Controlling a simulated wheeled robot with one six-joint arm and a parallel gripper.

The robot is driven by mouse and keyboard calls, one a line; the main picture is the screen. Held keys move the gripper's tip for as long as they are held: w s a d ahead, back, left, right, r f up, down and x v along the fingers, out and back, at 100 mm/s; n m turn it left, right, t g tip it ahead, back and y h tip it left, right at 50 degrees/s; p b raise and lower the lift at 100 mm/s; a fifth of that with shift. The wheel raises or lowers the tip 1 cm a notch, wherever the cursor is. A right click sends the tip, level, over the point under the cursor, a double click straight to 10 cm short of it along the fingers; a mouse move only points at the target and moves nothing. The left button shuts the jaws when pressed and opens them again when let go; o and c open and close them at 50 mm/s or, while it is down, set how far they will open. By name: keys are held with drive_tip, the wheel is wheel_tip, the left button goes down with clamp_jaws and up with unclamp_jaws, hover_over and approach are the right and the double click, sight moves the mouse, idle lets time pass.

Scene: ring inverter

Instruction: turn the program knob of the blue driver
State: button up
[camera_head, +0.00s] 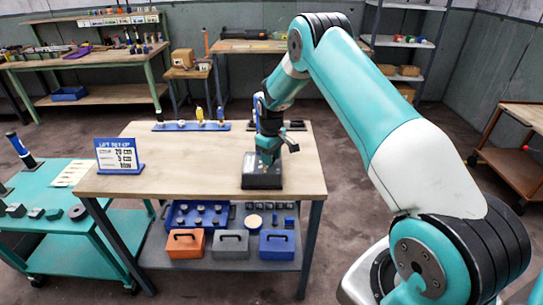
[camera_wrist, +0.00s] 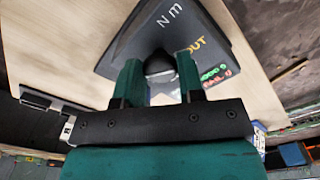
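My gripper (camera_head: 268,158) points down over a dark box (camera_head: 262,181) on the wooden bench. In the wrist view, its two green fingers (camera_wrist: 158,72) stand apart on either side of a dark round part (camera_wrist: 160,64) at the box (camera_wrist: 140,42). Whether they touch this part is unclear. The box is lettered "N m" and "OUT" and has small green and red digits. A blue-handled tool (camera_head: 18,146) stands upright on the teal cart at the left. Whether it is the blue driver I cannot tell. No program knob is clearly visible; my arm hides part of the bench.
A blue rack (camera_head: 168,127) with several small items lies along the bench's back edge. A sign (camera_head: 119,155) stands at the left of the bench (camera_head: 200,175). Orange (camera_head: 186,244), grey (camera_head: 231,244) and blue (camera_head: 277,245) boxes sit on the lower shelf. The bench's front middle is clear.

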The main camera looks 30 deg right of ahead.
drive_tip(key=shift+m, duration=0.3)
drive_tip(key=m+b, duration=0.2)
drive_tip(key=shift+f+m, duration=0.1)
drive_tip(key=shift+m, duration=0.2)
drive_tip(key=shift+m+b, duration=0.9)
drive_tip(key=shift+m, duration=1.3)
drive_tip(key=o, duration=0.9)
wheel_tip(320, 180, up, 18)
drive_tip(key=b, duration=0.3)
drive_tip(key=shift+f, duration=0.15)
